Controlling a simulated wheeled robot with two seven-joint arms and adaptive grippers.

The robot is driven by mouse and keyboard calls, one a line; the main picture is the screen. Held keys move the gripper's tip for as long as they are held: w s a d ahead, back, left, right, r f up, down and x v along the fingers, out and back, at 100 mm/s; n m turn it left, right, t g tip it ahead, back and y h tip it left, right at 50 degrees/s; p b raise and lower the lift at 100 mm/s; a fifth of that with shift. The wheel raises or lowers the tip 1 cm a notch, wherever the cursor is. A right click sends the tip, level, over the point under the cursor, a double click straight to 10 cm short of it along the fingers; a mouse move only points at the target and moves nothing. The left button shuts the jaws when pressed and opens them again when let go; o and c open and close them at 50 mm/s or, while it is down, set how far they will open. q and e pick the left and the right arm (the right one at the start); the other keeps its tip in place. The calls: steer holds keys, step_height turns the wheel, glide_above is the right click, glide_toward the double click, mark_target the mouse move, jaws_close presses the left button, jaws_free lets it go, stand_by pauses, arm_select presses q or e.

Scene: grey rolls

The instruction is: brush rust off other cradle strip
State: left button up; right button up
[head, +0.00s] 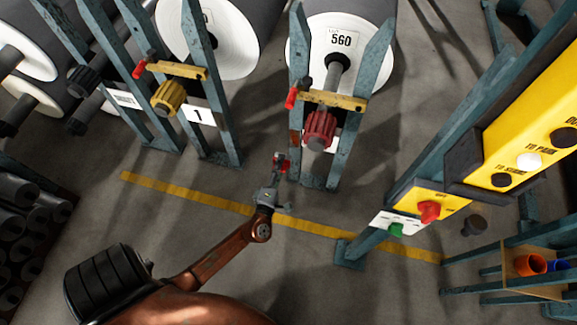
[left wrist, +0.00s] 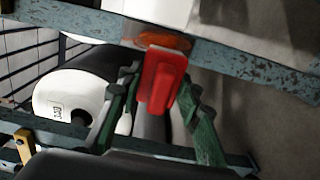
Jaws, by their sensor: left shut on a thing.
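My left gripper (head: 276,178) is shut on a small red brush (head: 281,163), in front of the cradle stand under the roll marked 560 (head: 340,60). In the left wrist view the red brush (left wrist: 160,80) sits between my green fingers and overlaps a worn teal strip (left wrist: 250,66). An orange-brown rust patch (left wrist: 150,40) shows on that strip just behind the brush's upper end. I cannot tell whether the bristles touch it. In the head view a brownish patch (head: 295,138) shows on the stand's left post. My right gripper is not in view.
A second stand with a yellow knob (head: 168,97) is to the left. A yellow control panel (head: 530,130) on a teal post is at right. A shelf with orange and blue cups (head: 530,264) is at lower right.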

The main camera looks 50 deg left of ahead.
arm_select(q)
steer(key=shift+w+d+f, duration=0.1)
steer(key=shift+w+f, duration=0.05)
steer(key=shift+f, duration=0.75)
steer(key=shift+b+x, duration=1.05)
steer(key=shift+x, duration=1.85)
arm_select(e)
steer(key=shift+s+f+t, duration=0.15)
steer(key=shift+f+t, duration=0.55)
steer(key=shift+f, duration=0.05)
arm_select(q)
steer(key=shift+x, duration=0.9)
steer(key=shift+r, duration=0.1)
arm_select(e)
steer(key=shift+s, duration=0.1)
